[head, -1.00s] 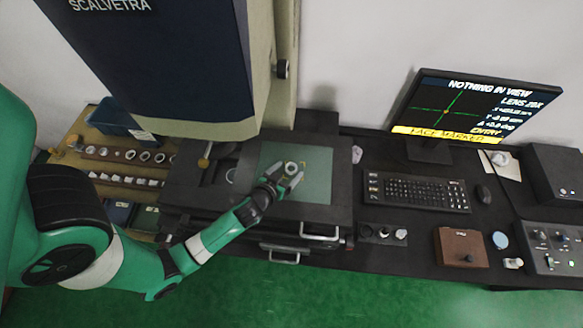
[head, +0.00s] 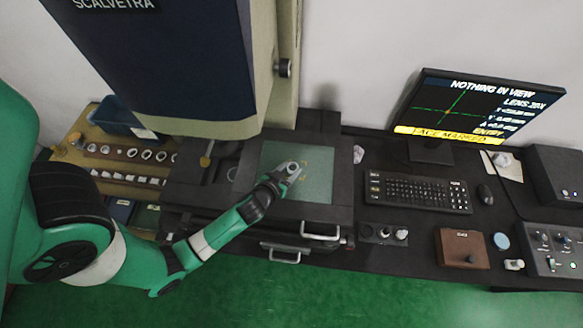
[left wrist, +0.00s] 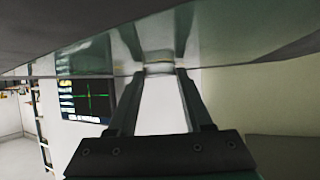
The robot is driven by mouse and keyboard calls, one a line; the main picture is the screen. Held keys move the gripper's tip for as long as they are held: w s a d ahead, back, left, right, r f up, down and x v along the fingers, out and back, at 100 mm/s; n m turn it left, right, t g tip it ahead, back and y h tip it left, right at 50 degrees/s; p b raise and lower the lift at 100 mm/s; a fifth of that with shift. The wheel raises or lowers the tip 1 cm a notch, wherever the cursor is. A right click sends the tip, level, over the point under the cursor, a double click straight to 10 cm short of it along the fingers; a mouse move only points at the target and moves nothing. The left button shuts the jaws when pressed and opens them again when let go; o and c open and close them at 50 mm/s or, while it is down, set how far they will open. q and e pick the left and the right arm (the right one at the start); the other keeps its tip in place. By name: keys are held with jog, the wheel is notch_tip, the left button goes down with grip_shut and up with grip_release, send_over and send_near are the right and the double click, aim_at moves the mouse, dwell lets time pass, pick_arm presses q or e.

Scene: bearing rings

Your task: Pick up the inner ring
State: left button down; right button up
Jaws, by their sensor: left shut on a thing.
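My left gripper (head: 293,168) is over the green glass stage plate (head: 318,187) in the head view, its fingers shut on the small pale metal inner ring (head: 291,166). The ring is mostly covered by the fingers. In the left wrist view the two fingers (left wrist: 160,72) reach up to the underside of a dark, reflective surface, and only a thin pale edge shows between their tips. I cannot tell whether the ring touches the plate. My right gripper is not in view.
A tall machine column (head: 160,60) stands just behind the stage. At left is a wooden rack (head: 110,165) with several rings. At right are a keyboard (head: 418,192), a monitor (head: 470,110), a brown box (head: 462,248) and a control panel (head: 553,248).

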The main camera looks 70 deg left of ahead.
aim_at(290, 171)
pick_arm(q)
jog(key=shift+r, duration=0.15)
jog(key=shift+r, duration=0.25)
notch_tip(290, 171, up, 3)
jog(key=shift+f+p, duration=0.1)
jog(key=shift+p, duration=0.55)
jog(key=w+d+r+p, duration=0.8)
jog(key=d+r+p, duration=0.1)
jog(key=d+p, duration=0.2)
jog(key=shift+d+r, duration=0.2)
jog(key=shift+d, duration=0.15)
jog(key=shift+s, duration=0.1)
